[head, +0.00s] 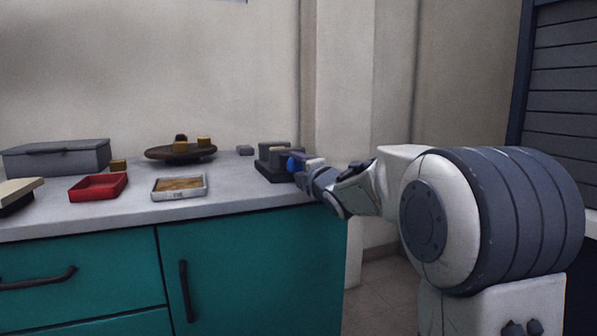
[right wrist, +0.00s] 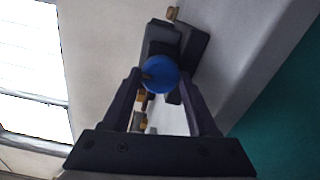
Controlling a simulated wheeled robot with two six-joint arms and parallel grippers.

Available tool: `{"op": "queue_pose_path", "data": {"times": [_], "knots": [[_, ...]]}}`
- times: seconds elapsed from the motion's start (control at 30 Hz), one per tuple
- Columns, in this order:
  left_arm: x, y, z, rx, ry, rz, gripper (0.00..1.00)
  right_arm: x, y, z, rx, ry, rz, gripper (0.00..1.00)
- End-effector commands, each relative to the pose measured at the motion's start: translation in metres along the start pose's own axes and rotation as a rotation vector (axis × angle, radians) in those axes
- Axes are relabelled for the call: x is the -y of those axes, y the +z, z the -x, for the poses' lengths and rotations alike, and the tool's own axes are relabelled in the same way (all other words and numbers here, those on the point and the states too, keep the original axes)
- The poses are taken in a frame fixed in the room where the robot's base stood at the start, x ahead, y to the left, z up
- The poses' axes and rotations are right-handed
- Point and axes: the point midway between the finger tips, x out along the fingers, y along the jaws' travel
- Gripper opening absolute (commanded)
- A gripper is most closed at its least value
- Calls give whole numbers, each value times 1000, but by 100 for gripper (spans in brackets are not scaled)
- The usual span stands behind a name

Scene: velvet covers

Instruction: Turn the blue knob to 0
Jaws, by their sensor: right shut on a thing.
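The blue knob (head: 292,164) sits on the front of a dark grey block-like device (head: 270,173) at the right end of the counter. In the right wrist view the round blue knob (right wrist: 160,74) lies between my two fingertips, with a dark mark on its left side. My right gripper (head: 301,164) reaches in from the right and is shut on the knob. It also shows in the right wrist view (right wrist: 161,80). The knob's scale and the 0 mark cannot be made out. My left gripper is not in view.
On the counter (head: 232,193) stand a grey lidded box (head: 57,158), a red tray (head: 98,187), a white-rimmed tray (head: 180,194) and a round brown stand (head: 163,153) with small blocks. Teal cabinets with dark handles are below. A wall rises behind.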

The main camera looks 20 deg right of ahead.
Motion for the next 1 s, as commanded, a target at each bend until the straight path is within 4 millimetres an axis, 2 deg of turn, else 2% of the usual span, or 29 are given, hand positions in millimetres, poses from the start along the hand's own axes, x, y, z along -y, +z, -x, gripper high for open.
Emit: {"op": "queue_pose_path", "data": {"times": [0.33,0.37,0.4,0.43,0.67,0.77,0.87,1.0], "knots": [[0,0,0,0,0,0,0,1,-1,0,-2,-3,6,4],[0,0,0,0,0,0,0,1,-1,0,-2,-3,6,71],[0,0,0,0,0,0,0,1,-1,0,-2,-3,6,86],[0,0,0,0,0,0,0,1,-1,0,-2,-3,5,89],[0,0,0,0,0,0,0,1,0,1,-1,-2,4,89],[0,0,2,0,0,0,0,0,0,7,0,-1,3,89],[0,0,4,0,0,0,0,-1,1,22,1,-3,3,89],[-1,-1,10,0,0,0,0,-2,0,51,0,-2,4,89]]}}
